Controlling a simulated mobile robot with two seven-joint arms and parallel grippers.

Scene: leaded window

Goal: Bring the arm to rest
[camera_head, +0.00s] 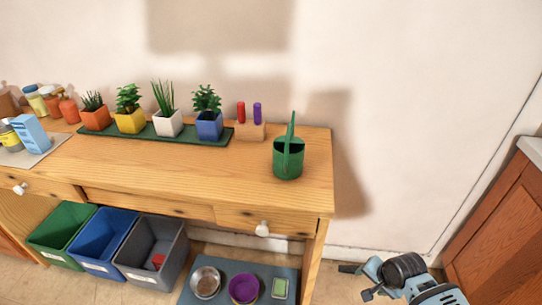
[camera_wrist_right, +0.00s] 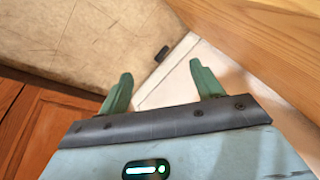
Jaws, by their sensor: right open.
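My right gripper (camera_head: 362,280) is at the lower right of the head view, beside the wooden table's right end and apart from it. In the right wrist view its two green fingers (camera_wrist_right: 162,90) stand apart with nothing between them. The right arm comes in from the lower right edge. My left gripper is not in the head view.
The wooden table (camera_head: 180,180) bears a green watering can (camera_head: 288,160) near its right end and several potted plants on a green tray (camera_head: 160,137). Coloured bins (camera_head: 60,230) stand below. A reddish-brown cabinet (camera_head: 505,245) stands at the right.

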